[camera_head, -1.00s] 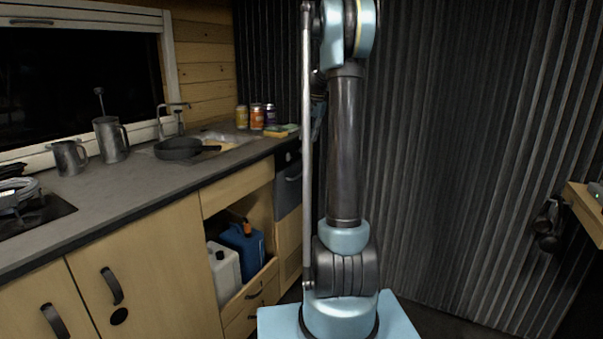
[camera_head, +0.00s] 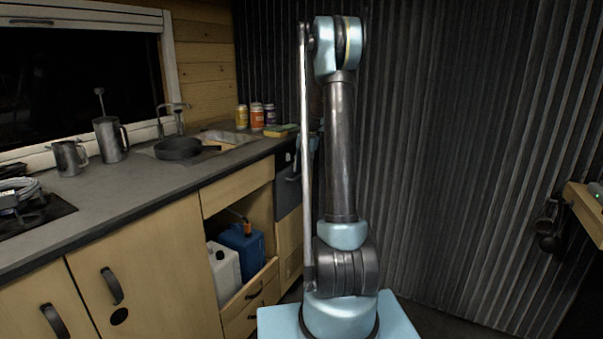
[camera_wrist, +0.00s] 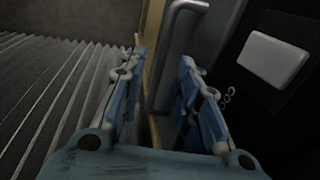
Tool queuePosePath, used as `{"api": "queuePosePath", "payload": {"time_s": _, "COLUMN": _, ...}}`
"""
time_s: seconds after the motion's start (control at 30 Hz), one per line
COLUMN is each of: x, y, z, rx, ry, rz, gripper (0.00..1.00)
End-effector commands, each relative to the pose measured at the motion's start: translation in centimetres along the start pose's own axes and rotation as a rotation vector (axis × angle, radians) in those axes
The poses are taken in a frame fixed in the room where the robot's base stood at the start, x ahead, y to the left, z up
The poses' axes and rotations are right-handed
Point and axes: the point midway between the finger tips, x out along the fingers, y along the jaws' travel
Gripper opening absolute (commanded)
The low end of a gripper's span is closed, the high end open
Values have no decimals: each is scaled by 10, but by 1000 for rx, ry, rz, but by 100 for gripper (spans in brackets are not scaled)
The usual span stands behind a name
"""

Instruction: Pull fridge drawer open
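The grey fridge drawer front (camera_head: 283,190) is set under the right end of the counter in the head view, partly hidden behind my arm. In the wrist view its grey bar handle (camera_wrist: 181,22) is close ahead, near the top centre. My gripper (camera_wrist: 163,55) is open, with its blue fingers spread. The handle lies ahead of the gap between the fingertips, nearer the right finger. I cannot tell whether a finger touches it. In the head view the gripper is mostly hidden behind my arm. The drawer looks shut.
A dark panel with a pale rectangle (camera_wrist: 273,58) is at right in the wrist view. A corrugated dark wall (camera_head: 450,150) stands behind my arm. The counter (camera_head: 110,185) holds a pan (camera_head: 180,148), mugs and cans. An open cubby holds a blue canister (camera_head: 243,246).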

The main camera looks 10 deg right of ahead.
Motion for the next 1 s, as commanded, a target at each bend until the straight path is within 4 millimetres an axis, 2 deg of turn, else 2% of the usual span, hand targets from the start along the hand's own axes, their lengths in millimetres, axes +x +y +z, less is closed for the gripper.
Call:
{"api": "queuePosePath", "payload": {"time_s": 0.2, "x": 15, "y": 0, "z": 0, "rx": 0, "ry": 0, "rz": 0, "gripper": 30}}
{"api": "queuePosePath", "payload": {"time_s": 0.5, "x": 17, "y": 0, "z": 0, "rx": 0, "ry": 0, "rz": 0, "gripper": 30}}
{"api": "queuePosePath", "payload": {"time_s": 0.53, "x": 17, "y": 0, "z": 0, "rx": 0, "ry": 0, "rz": 0, "gripper": 25}}
{"api": "queuePosePath", "payload": {"time_s": 0.63, "x": 17, "y": 0, "z": 0, "rx": 0, "ry": 0, "rz": 0, "gripper": 3}}
{"api": "queuePosePath", "payload": {"time_s": 0.67, "x": 17, "y": 0, "z": 0, "rx": 0, "ry": 0, "rz": 0, "gripper": 0}}
{"api": "queuePosePath", "payload": {"time_s": 1.0, "x": 17, "y": 0, "z": 2, "rx": -4, "ry": -1, "rz": -1, "gripper": 0}}
